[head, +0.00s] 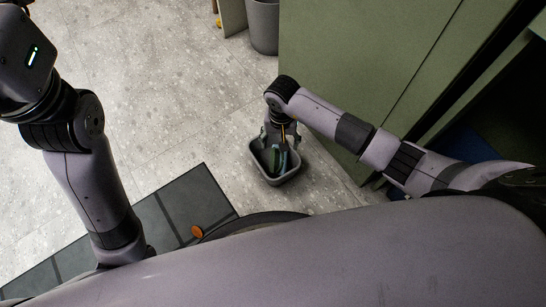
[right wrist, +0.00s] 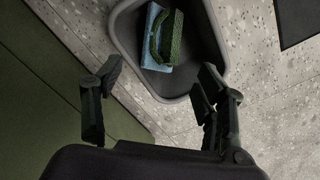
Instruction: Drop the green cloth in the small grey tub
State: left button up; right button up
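The small grey tub (head: 284,181) stands on the floor beside the green cabinet in the head view. It also fills the top of the right wrist view (right wrist: 125,42). The green cloth (right wrist: 171,38) lies inside the tub, folded, on a light blue piece (right wrist: 151,60). In the head view the green cloth (head: 274,157) shows partly below my gripper. My right gripper (right wrist: 153,88) is open and empty, with its fingers spread near the tub's rim. In the head view my right gripper (head: 280,136) is over the tub's far side. My left gripper's fingers are outside the head view.
A green cabinet (head: 350,60) stands close to the right of the tub. A grey bin (head: 264,25) stands farther back. A dark tiled mat (head: 185,205) lies on the floor at the lower left. Pale speckled floor (head: 160,90) is free on the left.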

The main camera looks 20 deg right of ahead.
jog(key=shift+o, duration=0.5)
jog(key=shift+r, duration=0.15)
notch_tip(320, 180, up, 7)
jog(key=shift+r, duration=0.1)
dwell(0.4)
